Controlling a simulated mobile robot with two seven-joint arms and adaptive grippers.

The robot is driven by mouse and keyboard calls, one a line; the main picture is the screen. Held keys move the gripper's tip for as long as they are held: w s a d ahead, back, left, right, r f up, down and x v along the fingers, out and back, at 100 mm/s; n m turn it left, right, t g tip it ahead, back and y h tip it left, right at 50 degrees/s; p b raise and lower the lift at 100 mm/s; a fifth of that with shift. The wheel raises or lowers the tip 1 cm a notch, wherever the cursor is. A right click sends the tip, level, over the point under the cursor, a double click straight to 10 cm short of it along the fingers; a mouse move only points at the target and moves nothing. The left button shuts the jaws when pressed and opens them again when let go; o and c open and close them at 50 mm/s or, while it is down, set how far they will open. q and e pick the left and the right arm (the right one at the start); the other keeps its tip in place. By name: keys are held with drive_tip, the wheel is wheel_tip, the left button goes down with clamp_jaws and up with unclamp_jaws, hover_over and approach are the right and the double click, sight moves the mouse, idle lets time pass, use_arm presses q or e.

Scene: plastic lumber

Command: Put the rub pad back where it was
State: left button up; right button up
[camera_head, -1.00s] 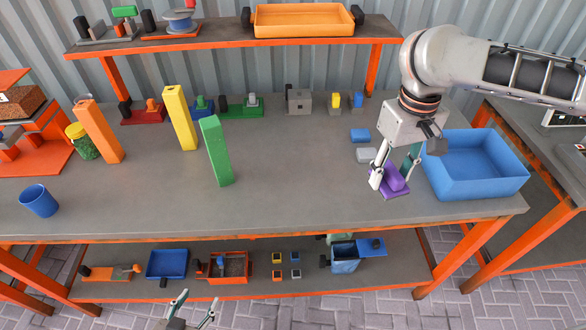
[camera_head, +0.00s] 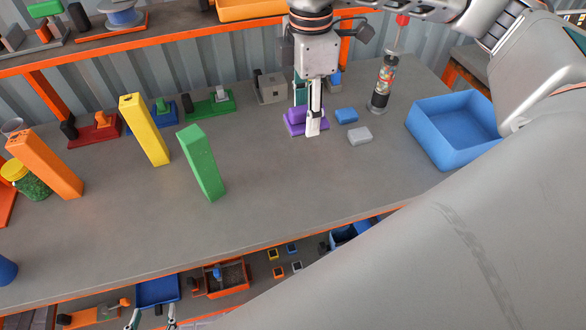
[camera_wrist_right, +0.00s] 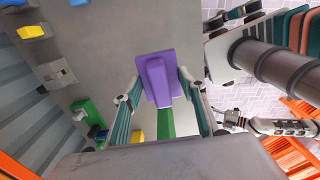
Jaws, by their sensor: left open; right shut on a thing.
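The purple rub pad (camera_head: 296,122), a flat plate with a raised handle, is in my right gripper (camera_head: 310,120) toward the back of the grey table. My left gripper (camera_head: 151,320) is open and empty at the bottom edge of the head view, below the table front, mostly cut off.
A small blue block (camera_head: 346,116) and grey block (camera_head: 359,136) lie right of the pad. A canister (camera_head: 383,80) and blue bin (camera_head: 455,130) are further right. Green (camera_head: 203,165), yellow (camera_head: 146,130) and orange (camera_head: 45,165) pillars stand left. The front middle is clear.

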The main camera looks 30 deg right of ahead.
wheel_tip(320, 180, down, 7)
drive_tip(key=b, duration=0.5)
hover_over(304, 179)
wheel_tip(304, 179, down, 7)
drive_tip(key=shift+s+f, duration=0.1)
drive_tip(key=shift+f, duration=0.5)
wheel_tip(304, 179, down, 4)
drive_tip(key=shift+r+b, duration=0.1)
drive_tip(key=shift+b, duration=0.8)
drive_tip(key=shift+r, duration=0.1)
drive_tip(key=o, duration=1.3)
